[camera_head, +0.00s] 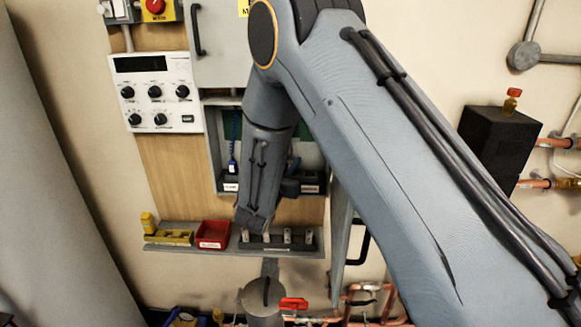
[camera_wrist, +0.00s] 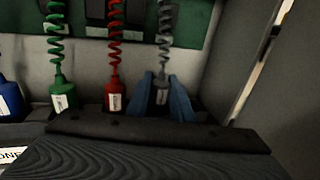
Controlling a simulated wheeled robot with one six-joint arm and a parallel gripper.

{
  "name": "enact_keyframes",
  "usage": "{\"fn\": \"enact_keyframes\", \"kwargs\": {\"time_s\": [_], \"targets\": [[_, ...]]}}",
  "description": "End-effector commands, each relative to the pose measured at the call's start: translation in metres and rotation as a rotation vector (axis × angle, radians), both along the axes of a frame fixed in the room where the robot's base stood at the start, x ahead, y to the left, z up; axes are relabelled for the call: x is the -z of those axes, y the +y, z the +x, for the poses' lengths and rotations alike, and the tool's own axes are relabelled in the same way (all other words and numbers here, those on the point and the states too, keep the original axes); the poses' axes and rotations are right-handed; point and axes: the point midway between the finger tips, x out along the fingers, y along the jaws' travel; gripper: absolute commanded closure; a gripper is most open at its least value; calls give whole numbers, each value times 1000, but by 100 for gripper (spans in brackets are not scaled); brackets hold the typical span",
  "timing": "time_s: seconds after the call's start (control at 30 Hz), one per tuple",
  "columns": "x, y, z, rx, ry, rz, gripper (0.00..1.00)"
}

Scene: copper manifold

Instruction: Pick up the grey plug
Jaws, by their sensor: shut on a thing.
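The grey plug (camera_wrist: 162,92) stands at the right end of a row of plugs in the wrist view, with a grey coiled cord rising from its top. My gripper (camera_wrist: 163,85) has its two blue fingers on either side of the grey plug, shut on its body. The plug looks upright, and its lower end is hidden. In the head view my gripper (camera_head: 290,187) reaches into the open grey box; the grey plug is hidden there behind my arm.
A red plug (camera_wrist: 115,92), a green plug (camera_wrist: 62,95) and a blue plug (camera_wrist: 10,98) stand to the left of my gripper. The box's side wall (camera_wrist: 245,95) is close on the right. Below the box, a shelf carries a red tray (camera_head: 213,234) and a yellow holder (camera_head: 169,237).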

Motion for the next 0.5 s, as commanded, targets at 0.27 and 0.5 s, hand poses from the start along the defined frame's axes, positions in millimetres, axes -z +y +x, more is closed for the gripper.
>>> {"fn": "enact_keyframes", "kwargs": {"time_s": [0.27,0.5], "targets": [[-23,0,1,0,-3,2,100],[-28,16,-38,-6,0,0,100]]}}
